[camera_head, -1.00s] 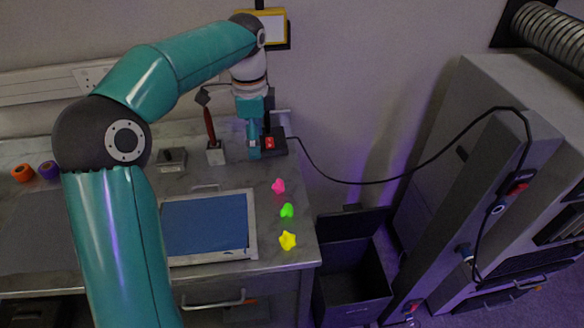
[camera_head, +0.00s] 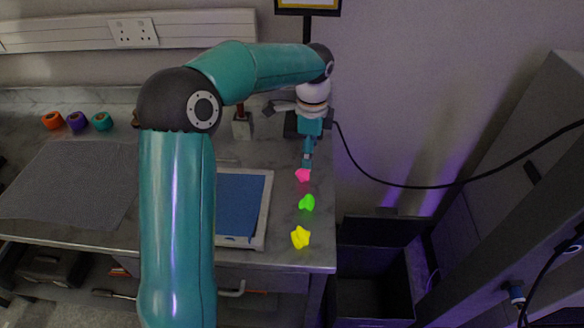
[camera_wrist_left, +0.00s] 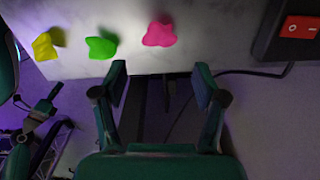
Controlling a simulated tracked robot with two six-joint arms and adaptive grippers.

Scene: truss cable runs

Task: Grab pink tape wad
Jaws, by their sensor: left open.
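The pink tape wad (camera_head: 303,175) lies on the bench top near its right edge, at the back of a row of three wads. My left gripper (camera_head: 308,160) is just behind and above it in the head view. In the left wrist view the pink wad (camera_wrist_left: 159,33) lies beyond the open fingertips of my left gripper (camera_wrist_left: 160,75), near the middle, with nothing between the fingers. I cannot tell the exact height of the fingertips above the bench. My right gripper is in neither view.
A green wad (camera_head: 307,202) and a yellow wad (camera_head: 300,237) lie in front of the pink one. A framed blue panel (camera_head: 240,205) is to their left. A box with a red switch (camera_wrist_left: 298,27) stands nearby. An open dark bin (camera_head: 375,290) is below the bench's right edge.

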